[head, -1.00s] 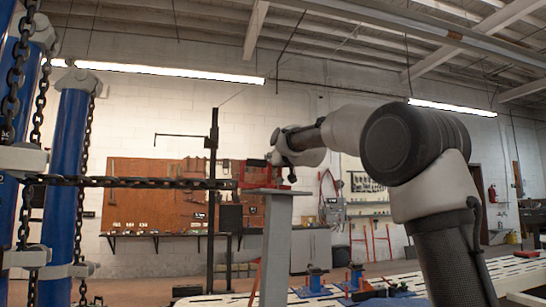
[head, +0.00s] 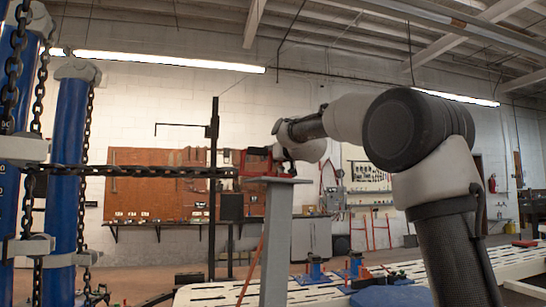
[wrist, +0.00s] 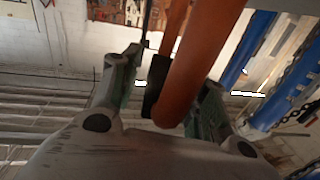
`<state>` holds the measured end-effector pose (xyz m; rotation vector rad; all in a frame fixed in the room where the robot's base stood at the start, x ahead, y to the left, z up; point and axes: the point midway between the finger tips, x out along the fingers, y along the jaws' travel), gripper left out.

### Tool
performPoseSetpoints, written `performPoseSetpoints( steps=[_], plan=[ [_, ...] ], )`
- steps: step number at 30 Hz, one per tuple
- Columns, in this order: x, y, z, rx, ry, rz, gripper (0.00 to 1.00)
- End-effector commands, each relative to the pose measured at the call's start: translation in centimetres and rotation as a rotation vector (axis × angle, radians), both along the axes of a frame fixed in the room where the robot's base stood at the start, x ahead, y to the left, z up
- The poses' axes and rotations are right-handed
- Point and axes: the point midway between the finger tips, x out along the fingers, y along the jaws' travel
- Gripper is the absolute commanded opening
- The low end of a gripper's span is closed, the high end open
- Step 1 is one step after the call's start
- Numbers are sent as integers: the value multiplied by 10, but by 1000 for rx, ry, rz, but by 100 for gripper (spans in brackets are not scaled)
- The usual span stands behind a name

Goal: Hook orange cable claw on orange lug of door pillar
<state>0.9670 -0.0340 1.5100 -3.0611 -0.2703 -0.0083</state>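My gripper (head: 289,160) is at the end of my arm, near the top of a grey upright post (head: 275,240) in the head view. In the wrist view, a thick orange bar (wrist: 195,65) with a black piece (wrist: 155,85) beside it runs between my gripper's two fingers (wrist: 172,85). The bar covers part of the right finger. A gap shows between the left finger and the black piece, so a firm grip cannot be told. The orange bar looks like the cable claw. A red-orange frame (head: 257,163) shows beside the gripper in the head view. I cannot make out the orange lug.
A dark chain (head: 140,170) runs level from the blue towers (head: 70,180) on the left towards the post. A white slotted bench (head: 215,291) with blue stands (head: 314,271) lies below. A thin black stand (head: 213,190) rises left of the post. The upper middle is clear.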

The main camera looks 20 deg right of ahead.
Motion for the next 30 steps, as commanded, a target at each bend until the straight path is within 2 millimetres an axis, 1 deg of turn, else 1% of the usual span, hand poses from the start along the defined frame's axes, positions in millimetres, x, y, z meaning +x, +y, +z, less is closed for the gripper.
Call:
performPoseSetpoints(
  steps=[5, 8, 11, 18, 21, 25, 30],
  plan=[
    [-1, 0, -2, -1, 4, 0, 44],
    [-9, -2, -1, 0, 3, 0, 44],
    [-26, -5, 0, 2, 1, 0, 44],
    [-80, -15, 0, 1, -1, -1, 44],
    [-97, -17, -1, 1, 0, 0, 44],
    [-112, -20, -1, 0, 0, 0, 44],
    [-119, -21, -2, 0, 0, 0, 44]
  ],
)
